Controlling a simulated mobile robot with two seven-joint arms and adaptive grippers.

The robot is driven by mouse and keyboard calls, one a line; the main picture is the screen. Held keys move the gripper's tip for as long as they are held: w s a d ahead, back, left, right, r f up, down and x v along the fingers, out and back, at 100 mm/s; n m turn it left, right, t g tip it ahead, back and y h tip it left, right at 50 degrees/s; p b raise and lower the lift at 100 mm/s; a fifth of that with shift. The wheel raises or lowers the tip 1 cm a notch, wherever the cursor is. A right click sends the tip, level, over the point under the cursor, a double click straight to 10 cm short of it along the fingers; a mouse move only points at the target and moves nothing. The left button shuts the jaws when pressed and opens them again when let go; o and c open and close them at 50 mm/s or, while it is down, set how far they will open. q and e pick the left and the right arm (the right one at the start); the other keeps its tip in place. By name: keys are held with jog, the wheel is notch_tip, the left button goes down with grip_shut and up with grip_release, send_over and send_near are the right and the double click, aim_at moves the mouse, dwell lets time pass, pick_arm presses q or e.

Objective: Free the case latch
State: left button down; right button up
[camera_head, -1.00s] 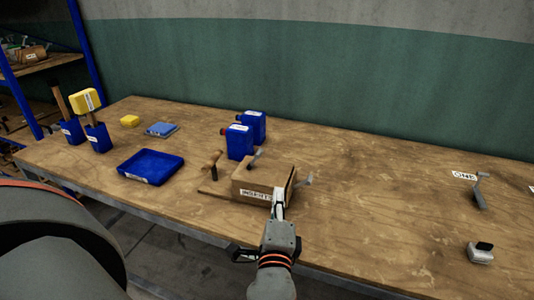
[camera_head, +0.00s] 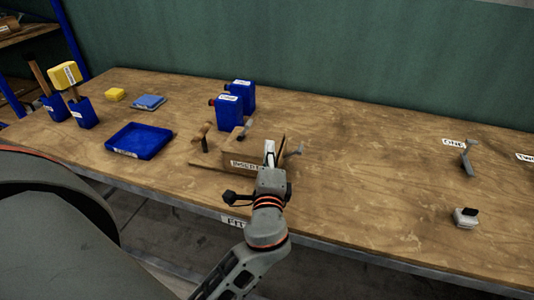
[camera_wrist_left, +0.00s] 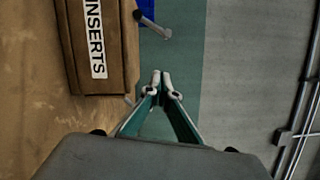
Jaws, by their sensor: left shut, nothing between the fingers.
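The wooden case (camera_head: 236,158), labelled INSERTS, stands near the table's front edge. It also shows at the upper left of the left wrist view (camera_wrist_left: 118,45). A grey lever (camera_head: 296,150) sticks out at its right side, and another grey lever (camera_head: 246,129) stands at its back left. A grey lever also shows beside the case in the left wrist view (camera_wrist_left: 153,27). I cannot tell which part is the latch. My left gripper (camera_head: 269,146) is shut and empty, in front of the case's right end. Its fingertips (camera_wrist_left: 161,78) appear apart from the case and lever. My right gripper is out of view.
Two blue containers (camera_head: 229,112) stand behind the case. A wooden-handled tool (camera_head: 201,131) stands to its left, with a blue tray (camera_head: 139,141) farther left. Toward the right are a grey lever (camera_head: 467,160) and a small grey-black object (camera_head: 465,217). The table between is clear.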

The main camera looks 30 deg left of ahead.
aim_at(245, 130)
pick_arm(q)
jog(key=x, duration=0.5)
jog(key=shift+w+a+r+p, duration=0.1)
jog(key=shift+w+p, duration=0.05)
jog(key=shift+p, duration=0.2)
jog(key=a, duration=0.2)
jog(key=s+a+p, duration=0.1)
jog(key=shift+r, duration=0.25)
jog(key=shift+s+a, duration=0.1)
jog(key=shift+a, duration=0.25)
